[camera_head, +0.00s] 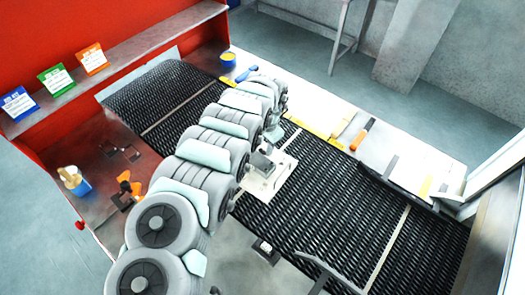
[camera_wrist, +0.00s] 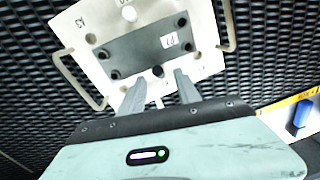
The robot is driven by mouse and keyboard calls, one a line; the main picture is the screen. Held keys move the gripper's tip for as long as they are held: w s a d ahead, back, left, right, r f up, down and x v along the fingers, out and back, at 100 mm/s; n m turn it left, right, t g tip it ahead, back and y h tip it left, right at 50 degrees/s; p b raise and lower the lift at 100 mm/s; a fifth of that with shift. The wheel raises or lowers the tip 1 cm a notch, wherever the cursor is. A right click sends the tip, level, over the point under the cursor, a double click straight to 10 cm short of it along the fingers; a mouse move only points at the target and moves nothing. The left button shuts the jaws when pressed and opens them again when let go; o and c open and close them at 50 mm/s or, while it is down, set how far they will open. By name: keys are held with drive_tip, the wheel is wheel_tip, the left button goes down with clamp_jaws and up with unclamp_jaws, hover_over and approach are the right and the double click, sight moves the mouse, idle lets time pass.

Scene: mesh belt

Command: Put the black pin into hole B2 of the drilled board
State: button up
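The drilled board (camera_wrist: 205,20) is a white plate with a dark grey panel (camera_wrist: 135,50) on it, lying on the black mesh belt. Several holes show in it, and labels that look like "A3" and "P1"; I cannot make out B2. Wire handles stick out at its sides. It also shows in the head view (camera_head: 262,192), partly behind my arm. My gripper (camera_wrist: 158,82) reaches over the near edge of the board in the wrist view.
The mesh belt (camera_head: 330,200) has free room to the right. An orange-handled tool (camera_head: 363,132) lies on the far ledge. A blue cup (camera_head: 77,185) and an orange and black object (camera_head: 128,188) stand at left. Three coloured cards (camera_head: 56,78) line the red wall's shelf.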

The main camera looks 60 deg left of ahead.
drive_tip(key=shift+w+f, duration=0.1)
drive_tip(key=shift+f, duration=0.75)
drive_tip(key=shift+a+f, duration=0.2)
drive_tip(key=shift+f, duration=0.5)
clamp_jaws()
